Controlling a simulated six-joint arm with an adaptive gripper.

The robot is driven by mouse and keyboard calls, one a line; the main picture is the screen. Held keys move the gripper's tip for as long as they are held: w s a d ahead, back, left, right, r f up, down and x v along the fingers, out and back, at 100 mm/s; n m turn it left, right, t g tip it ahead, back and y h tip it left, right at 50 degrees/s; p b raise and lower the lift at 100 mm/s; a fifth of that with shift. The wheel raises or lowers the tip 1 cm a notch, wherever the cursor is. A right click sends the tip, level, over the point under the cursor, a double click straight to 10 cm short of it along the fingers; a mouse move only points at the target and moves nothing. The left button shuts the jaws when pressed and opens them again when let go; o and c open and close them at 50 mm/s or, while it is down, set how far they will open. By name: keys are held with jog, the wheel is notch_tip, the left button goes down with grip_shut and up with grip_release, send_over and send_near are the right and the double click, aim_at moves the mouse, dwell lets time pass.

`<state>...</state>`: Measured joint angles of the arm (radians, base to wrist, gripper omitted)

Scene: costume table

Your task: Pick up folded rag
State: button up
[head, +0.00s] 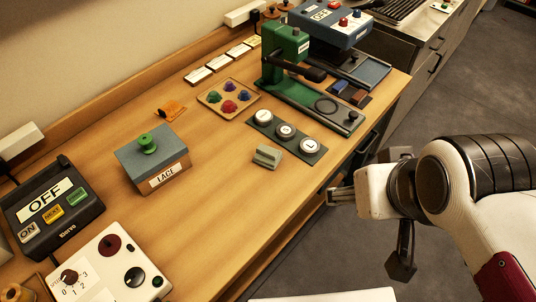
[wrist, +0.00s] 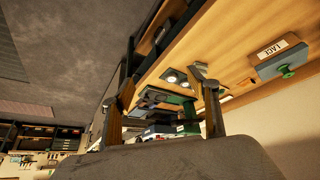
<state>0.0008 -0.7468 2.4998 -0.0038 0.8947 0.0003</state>
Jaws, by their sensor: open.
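A small pale grey-green folded piece (head: 267,156), which looks like the folded rag, lies on the wooden table near its front edge, just in front of the plate with round white buttons. I cannot make it out surely in the wrist view. My gripper (head: 342,195) is to the right of it in the head view, off the table's front edge and apart from it. In the wrist view my gripper (wrist: 165,72) shows two fingers spread wide with nothing between them.
The button plate (head: 287,131) and a green press (head: 300,75) stand behind the piece. The LACE box (head: 153,158) is to its left, with an orange item (head: 170,110) and bead tray (head: 228,97) farther back. Bare wood (head: 215,200) lies front left.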

aim_at(278, 153)
jog(key=w+d+f+n+t, duration=0.1)
jog(key=w+d+n, duration=0.1)
jog(key=w, duration=0.6)
jog(key=w+d+f+n+t+h, duration=0.1)
jog(key=w+d+f+t, duration=0.15)
jog(key=w, duration=0.45)
jog(key=w+d+n+t, duration=0.1)
jog(key=w+d+n, duration=0.15)
jog(key=w, duration=0.55)
jog(key=w+a+f+n+y, duration=0.1)
jog(key=a+f+y, duration=0.1)
jog(key=a+f, duration=0.1)
jog(key=w+a+f+n+y, duration=0.1)
jog(key=a+f+n+y, duration=0.1)
jog(key=f, duration=0.3)
jog(key=w+a+f+n+g+y, duration=0.1)
jog(key=a+f+y, duration=0.2)
jog(key=a, duration=0.1)
jog(key=shift+w+a+f+n+y, duration=0.3)
jog(key=shift+w+f+n, duration=0.05)
jog(key=shift+w+f, duration=0.05)
jog(key=s+a+y, duration=0.1)
jog(key=s+a+f+g+y, duration=0.1)
jog(key=s+a+f+y, duration=0.1)
jog(key=a, duration=0.1)
jog(key=shift+f+n, duration=0.15)
jog(key=shift+n, duration=0.25)
jog(key=shift+s+a+f+g+y, duration=0.1)
jog(key=shift+s+a+g+y, duration=0.15)
jog(key=shift+s+a+y, duration=0.5)
